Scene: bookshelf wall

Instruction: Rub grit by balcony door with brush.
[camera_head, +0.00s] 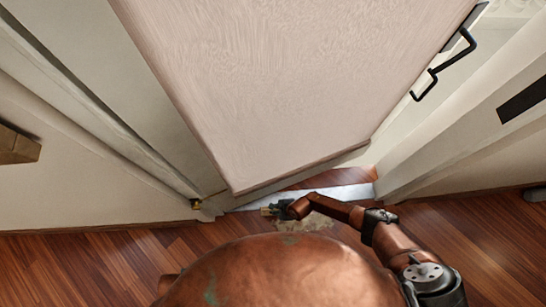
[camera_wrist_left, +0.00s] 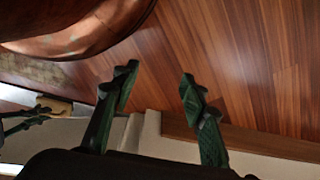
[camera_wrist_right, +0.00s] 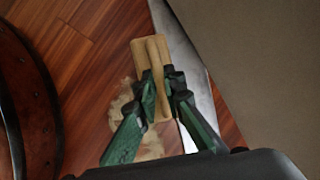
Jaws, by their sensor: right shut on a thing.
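The balcony door (camera_head: 270,80) stands ajar, a pale panel with a black handle (camera_head: 445,65). A tan patch of grit (camera_head: 318,223) lies on the wooden floor by the metal threshold (camera_head: 345,192). My right gripper (camera_head: 277,208) is low at the grit. In the right wrist view it (camera_wrist_right: 165,82) is shut on the tan brush (camera_wrist_right: 140,60), with grit (camera_wrist_right: 152,148) around and under it. The brush (camera_wrist_left: 55,105) also shows in the left wrist view. I cannot tell whether its underside touches the floor. My left gripper (camera_wrist_left: 158,82) is open and empty above the floor, outside the head view.
White door frames stand on both sides of the opening (camera_head: 440,150). The threshold strip (camera_wrist_right: 195,90) runs beside the brush. My round base fills the bottom of the head view, close to the grit. Bare wooden floor (camera_head: 90,265) lies to the left and right.

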